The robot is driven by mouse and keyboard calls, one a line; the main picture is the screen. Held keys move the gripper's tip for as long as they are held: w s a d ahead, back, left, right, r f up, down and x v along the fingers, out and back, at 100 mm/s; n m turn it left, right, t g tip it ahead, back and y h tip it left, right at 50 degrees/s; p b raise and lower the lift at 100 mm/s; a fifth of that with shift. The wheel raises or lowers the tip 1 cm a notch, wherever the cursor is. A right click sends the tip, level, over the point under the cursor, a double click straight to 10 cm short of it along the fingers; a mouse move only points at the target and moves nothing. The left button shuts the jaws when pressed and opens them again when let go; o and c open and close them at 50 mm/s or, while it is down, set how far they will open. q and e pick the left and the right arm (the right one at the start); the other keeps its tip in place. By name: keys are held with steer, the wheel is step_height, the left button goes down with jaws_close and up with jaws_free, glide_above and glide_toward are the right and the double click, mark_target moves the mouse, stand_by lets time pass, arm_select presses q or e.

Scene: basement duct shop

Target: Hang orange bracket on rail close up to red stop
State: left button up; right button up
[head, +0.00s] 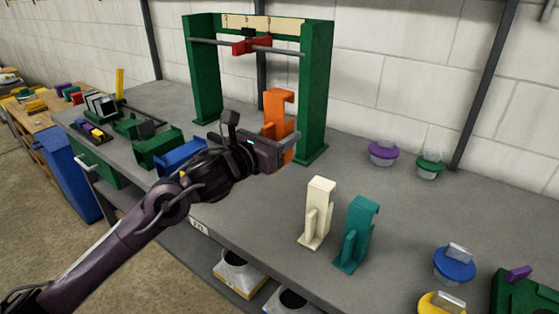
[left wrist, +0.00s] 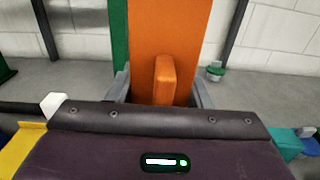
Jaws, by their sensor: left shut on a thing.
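The orange bracket (head: 278,106) is upright in my left gripper (head: 284,143), its hooked top above the jaws. In the left wrist view the bracket (left wrist: 165,40) stands between the two grey fingers, which are shut on it. The rail (head: 215,43) is a thin grey bar between two green posts, behind and above the bracket. The red stop (head: 252,46) sits on the rail near its middle. The bracket is apart from the rail, in front of the right green post (head: 314,95). My right gripper is not in view.
A cream bracket (head: 318,212) and a teal bracket (head: 357,232) stand on the grey bench (head: 260,215) in front. Purple (head: 383,150), green (head: 430,163) and blue (head: 454,264) lidded things are at the right.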

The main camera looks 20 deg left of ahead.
mark_target(280, 92)
arm_select(q)
step_height(280, 92, up, 4)
steer(key=shift+f+p, duration=0.15)
steer(key=shift+p, duration=0.5)
steer(key=shift+r+p, duration=2.6)
steer(key=shift+r, duration=1.45)
